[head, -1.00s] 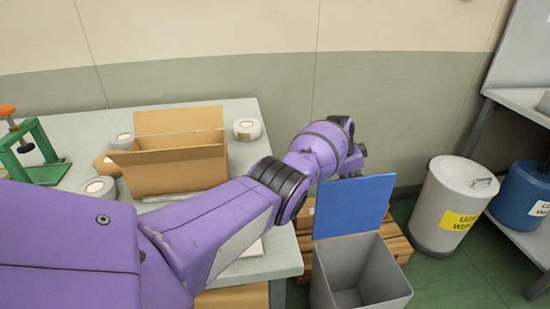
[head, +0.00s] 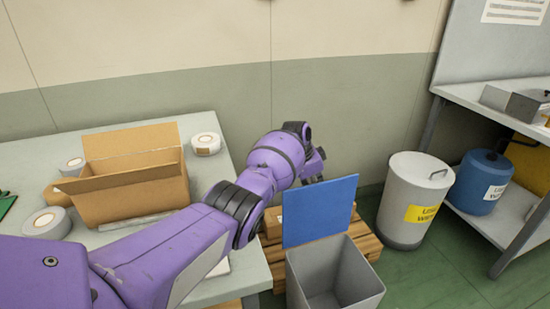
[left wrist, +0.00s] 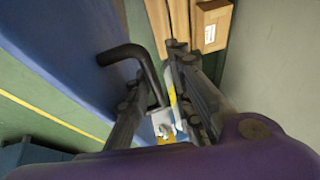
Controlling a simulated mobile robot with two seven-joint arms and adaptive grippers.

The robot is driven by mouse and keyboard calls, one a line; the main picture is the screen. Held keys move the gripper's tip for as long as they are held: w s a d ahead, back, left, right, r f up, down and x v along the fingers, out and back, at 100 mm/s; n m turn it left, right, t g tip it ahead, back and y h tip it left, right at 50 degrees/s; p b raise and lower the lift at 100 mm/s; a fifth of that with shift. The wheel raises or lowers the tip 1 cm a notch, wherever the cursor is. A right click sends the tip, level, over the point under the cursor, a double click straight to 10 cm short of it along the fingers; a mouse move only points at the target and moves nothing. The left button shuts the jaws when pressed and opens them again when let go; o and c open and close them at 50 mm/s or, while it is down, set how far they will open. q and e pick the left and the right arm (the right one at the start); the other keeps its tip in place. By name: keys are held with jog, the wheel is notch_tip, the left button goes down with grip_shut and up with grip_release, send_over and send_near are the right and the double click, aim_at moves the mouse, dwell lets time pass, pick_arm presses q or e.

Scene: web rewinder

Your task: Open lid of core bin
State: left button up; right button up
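The grey core bin (head: 335,275) stands on the floor at the lower middle of the head view, its mouth uncovered. Its blue lid (head: 320,211) stands up at the bin's back edge. In the left wrist view the lid (left wrist: 60,60) fills the upper left, with a black bent handle (left wrist: 142,66) coming off it. My left gripper (head: 318,168) is behind the lid's top edge, its fingertips partly hidden in the head view. In the left wrist view its fingers (left wrist: 160,75) are apart, with the handle reaching between them; firm contact is not visible. My right gripper is not in view.
A table (head: 240,260) with an open cardboard box (head: 130,190) and tape rolls is at left. A wooden pallet (head: 366,240) with a carton lies behind the bin. A white waste drum (head: 405,200) and a blue drum (head: 480,185) stand at right.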

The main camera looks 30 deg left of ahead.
pick_arm(q)
jog(key=v, duration=1.1)
jog(key=shift+a+r, duration=0.15)
jog(key=shift+r, duration=0.1)
